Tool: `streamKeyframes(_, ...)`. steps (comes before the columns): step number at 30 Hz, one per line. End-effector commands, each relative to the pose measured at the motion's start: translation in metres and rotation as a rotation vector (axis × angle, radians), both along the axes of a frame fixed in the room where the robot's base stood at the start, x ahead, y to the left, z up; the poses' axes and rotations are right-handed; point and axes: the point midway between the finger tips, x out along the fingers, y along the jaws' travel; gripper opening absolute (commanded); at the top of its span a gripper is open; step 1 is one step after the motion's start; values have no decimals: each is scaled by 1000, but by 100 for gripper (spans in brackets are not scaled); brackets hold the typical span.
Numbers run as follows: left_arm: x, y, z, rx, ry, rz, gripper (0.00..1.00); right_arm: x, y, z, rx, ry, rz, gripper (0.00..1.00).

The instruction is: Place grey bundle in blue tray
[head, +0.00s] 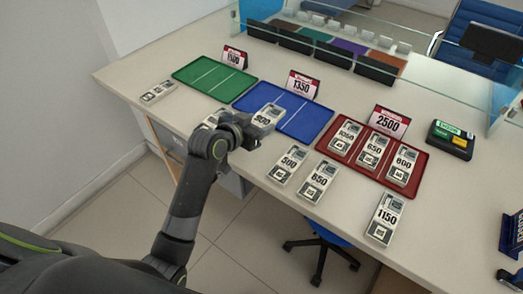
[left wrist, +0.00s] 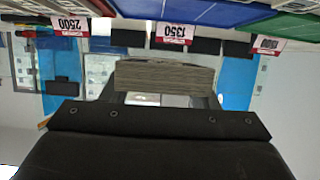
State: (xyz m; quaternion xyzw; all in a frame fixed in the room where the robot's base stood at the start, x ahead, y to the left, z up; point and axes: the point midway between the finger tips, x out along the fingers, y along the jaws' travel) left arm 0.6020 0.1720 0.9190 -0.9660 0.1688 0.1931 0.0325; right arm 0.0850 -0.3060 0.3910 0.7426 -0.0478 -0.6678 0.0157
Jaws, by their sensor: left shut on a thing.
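My left gripper (head: 252,124) is shut on a grey bundle (head: 268,116) with a printed number that I read as about 800. It holds the bundle at the near left part of the blue tray (head: 312,124), overlapping it in the head view; the height above it is hard to tell. The left wrist view shows the bundle (left wrist: 165,78) between the fingers, with the blue tray (left wrist: 180,12) at the top. The visible part of the blue tray is empty, and a sign reading 1350 (head: 303,84) stands behind it. My right gripper is not in view.
An empty green tray (head: 190,73) lies to the left. A red tray (head: 345,166) with three bundles lies to the right. Bundles marked 500 (head: 288,163), 650 (head: 317,182) and 1150 (head: 385,219) lie near the front edge. Another bundle (head: 213,118) is partly hidden by my arm.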

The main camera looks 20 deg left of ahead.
Motion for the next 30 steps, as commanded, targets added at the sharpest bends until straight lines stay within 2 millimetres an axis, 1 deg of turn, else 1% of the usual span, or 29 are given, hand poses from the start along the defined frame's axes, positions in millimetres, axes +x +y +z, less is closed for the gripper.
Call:
streamKeyframes(1,0,2,-8,1,2,-1,30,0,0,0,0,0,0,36)
streamKeyframes(4,1,2,-15,1,-1,-3,30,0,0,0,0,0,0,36)
streamKeyframes(14,1,3,-18,2,-2,-3,30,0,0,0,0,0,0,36)
streamKeyframes(21,1,3,-56,1,2,-2,30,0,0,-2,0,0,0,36)
streamKeyframes(26,1,3,-71,1,0,-2,30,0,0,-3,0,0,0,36)
streamKeyframes(30,0,3,-94,1,3,0,30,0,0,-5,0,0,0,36)
